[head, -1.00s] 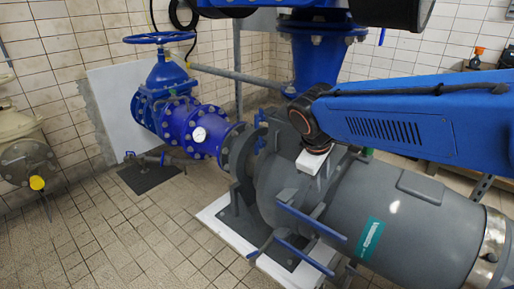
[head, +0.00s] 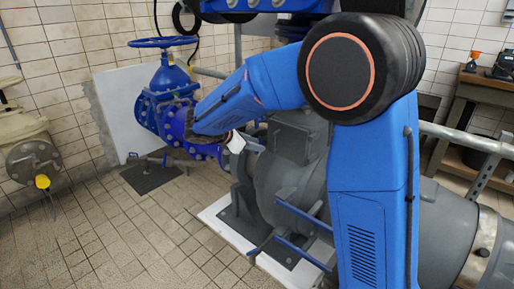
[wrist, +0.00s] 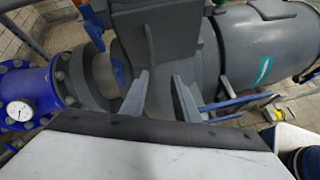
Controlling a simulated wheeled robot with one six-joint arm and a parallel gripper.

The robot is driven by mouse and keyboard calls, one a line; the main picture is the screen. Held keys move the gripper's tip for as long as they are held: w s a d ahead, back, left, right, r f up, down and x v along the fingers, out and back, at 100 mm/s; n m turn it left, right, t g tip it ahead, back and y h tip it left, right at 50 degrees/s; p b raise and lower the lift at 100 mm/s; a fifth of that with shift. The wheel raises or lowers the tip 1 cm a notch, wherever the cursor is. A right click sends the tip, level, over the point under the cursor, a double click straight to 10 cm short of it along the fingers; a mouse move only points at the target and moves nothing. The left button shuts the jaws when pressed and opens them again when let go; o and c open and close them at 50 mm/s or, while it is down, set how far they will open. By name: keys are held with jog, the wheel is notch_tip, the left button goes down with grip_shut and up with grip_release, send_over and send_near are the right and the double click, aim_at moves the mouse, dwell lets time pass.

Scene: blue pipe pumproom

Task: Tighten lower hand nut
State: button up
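The grey pump (head: 275,180) stands at centre, joined to a blue pipe (head: 205,150) on its left. Two blue bars with grey ends stick out at its front, an upper one (head: 297,213) and a lower one (head: 305,254); they also show in the wrist view (wrist: 238,101). I cannot make out for certain which part is the lower hand nut. My gripper (wrist: 161,82) is open, its two grey fingers apart with nothing between them, pointing at the pump's grey housing. In the head view only its white part shows, near the pipe flange; my arm hides much of the pump.
A blue valve (head: 168,90) with a handwheel stands at the back left. A pressure gauge (wrist: 20,111) sits on the blue pipe. A beige unit (head: 30,155) is at far left. The tiled floor (head: 130,240) at front left is clear. A bench (head: 465,110) stands at right.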

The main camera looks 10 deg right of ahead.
jog(key=w+a+f+n+t+h, duration=0.1)
jog(key=w+a+f+n+t, duration=0.2)
jog(key=w+a, duration=0.45)
jog(key=shift+n+g, duration=0.4)
jog(key=shift+n, duration=0.3)
jog(key=x, duration=1.5)
jog(key=shift+s+d+f, duration=0.15)
jog(key=shift+f, duration=0.25)
grip_shut()
